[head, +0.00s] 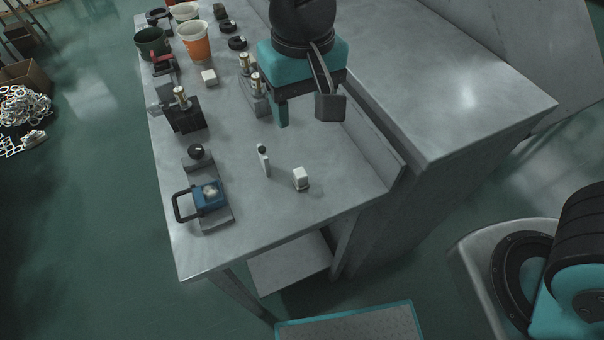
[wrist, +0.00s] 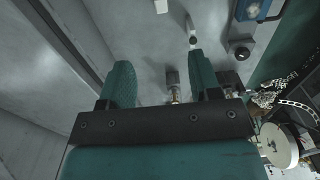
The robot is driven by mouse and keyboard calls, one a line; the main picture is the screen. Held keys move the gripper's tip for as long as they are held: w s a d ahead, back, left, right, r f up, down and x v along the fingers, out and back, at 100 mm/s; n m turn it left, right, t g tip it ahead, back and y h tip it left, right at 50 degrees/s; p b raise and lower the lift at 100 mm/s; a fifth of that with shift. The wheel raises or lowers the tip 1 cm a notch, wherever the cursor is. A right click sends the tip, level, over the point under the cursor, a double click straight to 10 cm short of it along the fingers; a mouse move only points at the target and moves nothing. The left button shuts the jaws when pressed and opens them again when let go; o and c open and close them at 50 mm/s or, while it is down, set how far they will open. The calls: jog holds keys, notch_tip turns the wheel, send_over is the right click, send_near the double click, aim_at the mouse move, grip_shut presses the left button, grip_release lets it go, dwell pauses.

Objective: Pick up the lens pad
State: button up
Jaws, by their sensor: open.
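A small white block (head: 300,178) stands on the bench near its front right; it looks like the lens pad, though no marking confirms this. It also shows at the top edge of the wrist view (wrist: 161,6), partly cut off. A similar white block (head: 209,77) lies farther back. My gripper (head: 283,118) hangs above the bench, behind the nearer block and apart from it. In the wrist view my gripper (wrist: 160,75) has its two teal fingers spread, with nothing held between them.
A slim white tool with a dark knob (head: 264,160) stands left of the nearer block. A blue device with a black handle (head: 207,196) is at the front left. Brass-topped fittings (head: 255,82) are left of my gripper. A raised ledge (head: 375,140) runs along the right.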

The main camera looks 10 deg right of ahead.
send_near(300, 172)
notch_tip(300, 172, down, 5)
jog(key=shift+w+f, duration=0.1)
jog(key=shift+f, duration=0.15)
jog(key=shift+f+p, duration=0.7)
jog(key=shift+f, duration=2.05)
jog(key=shift+c, duration=0.4)
jog(key=c, duration=0.9)
